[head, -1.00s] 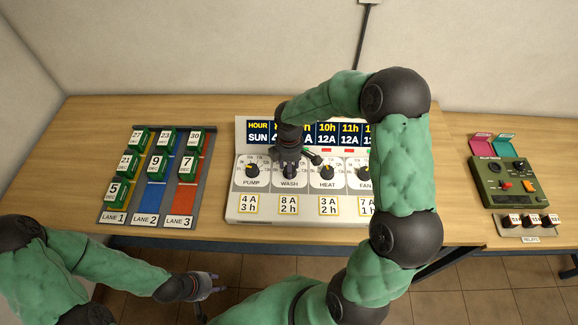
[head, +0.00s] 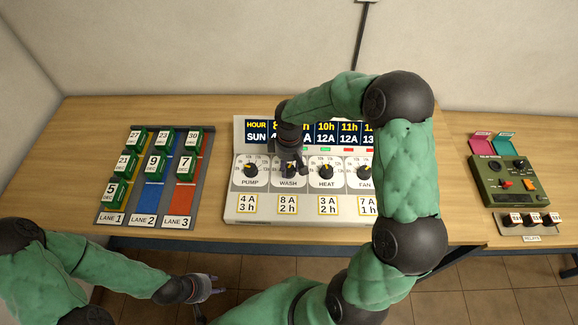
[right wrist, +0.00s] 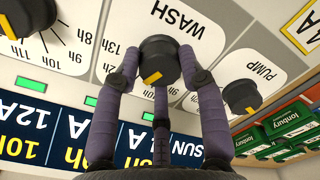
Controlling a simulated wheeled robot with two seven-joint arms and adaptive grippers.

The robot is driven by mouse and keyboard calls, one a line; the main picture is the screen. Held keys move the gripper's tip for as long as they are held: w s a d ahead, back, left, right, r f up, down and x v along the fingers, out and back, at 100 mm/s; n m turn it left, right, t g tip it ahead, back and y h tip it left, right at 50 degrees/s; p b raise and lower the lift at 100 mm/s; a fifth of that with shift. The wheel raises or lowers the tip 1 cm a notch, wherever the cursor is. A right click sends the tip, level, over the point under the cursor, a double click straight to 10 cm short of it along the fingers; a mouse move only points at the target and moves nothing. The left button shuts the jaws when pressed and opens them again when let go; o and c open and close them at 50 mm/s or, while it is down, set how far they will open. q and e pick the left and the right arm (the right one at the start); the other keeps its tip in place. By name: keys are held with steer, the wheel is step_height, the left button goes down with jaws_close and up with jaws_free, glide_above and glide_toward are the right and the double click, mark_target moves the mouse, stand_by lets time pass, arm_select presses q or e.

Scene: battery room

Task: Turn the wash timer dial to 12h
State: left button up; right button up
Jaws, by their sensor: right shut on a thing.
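The wash timer dial (right wrist: 158,61) is a black knob with a yellow pointer mark, on a white panel printed WASH. My right gripper (right wrist: 160,72) has its purple-grey fingers around the dial and is shut on it. In the right wrist view, which shows the panel upside down, the yellow mark faces the lower edge, slightly left. The 12h and 13h marks show left of the dial; fingers hide other marks. In the head view my right gripper (head: 291,166) covers most of the dial. My left gripper (head: 207,286) is empty, low in front of the table, its fingers apart.
The pump dial (head: 251,171) and heat dial (head: 326,171) flank the wash dial closely. An hour display (head: 325,133) stands behind the dials. A lane rack (head: 107,218) with green numbered blocks is at left; a green relay box (head: 506,182) is at right.

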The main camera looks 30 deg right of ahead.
mark_target(288, 166)
steer(key=m, duration=0.3)
steer(key=shift+a+f+m+b, duration=0.1)
steer(key=shift+a+m+b, duration=0.05)
steer(key=shift+m+b, duration=0.2)
steer(key=shift+w+m, duration=0.1)
steer(key=shift+m, duration=0.45)
steer(key=shift+w, duration=0.1)
steer(key=o, duration=1.1)
steer(key=shift+w, duration=0.15)
steer(key=r, duration=1.2)
steer(key=shift+d+r, duration=0.1)
steer(key=shift+d, duration=0.1)
steer(key=shift+r, duration=0.1)
